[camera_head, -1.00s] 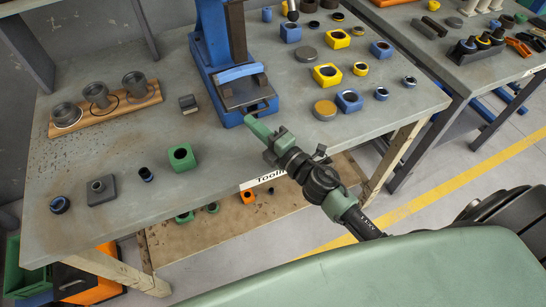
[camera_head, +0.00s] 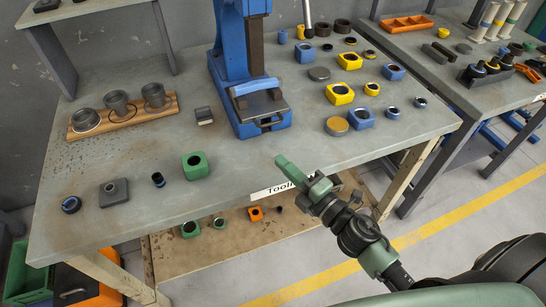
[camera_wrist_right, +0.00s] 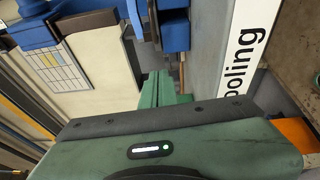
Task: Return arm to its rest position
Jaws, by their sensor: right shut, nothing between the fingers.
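My right gripper (camera_head: 284,164) is shut and empty. In the head view it is over the front edge of the workbench, in front of the blue arbor press (camera_head: 224,65) and apart from it. Its green fingers (camera_wrist_right: 158,88) show together in the right wrist view, pointing toward the blue press parts (camera_wrist_right: 174,30). My right arm reaches in from the lower right of the head view. My left gripper is not in view.
The workbench (camera_head: 150,205) holds a wooden rack (camera_head: 133,122) with metal cups, a green block (camera_head: 195,165), and several yellow and blue blocks right of the press. A lower shelf (camera_head: 170,245) lies under its front. Floor shows at right.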

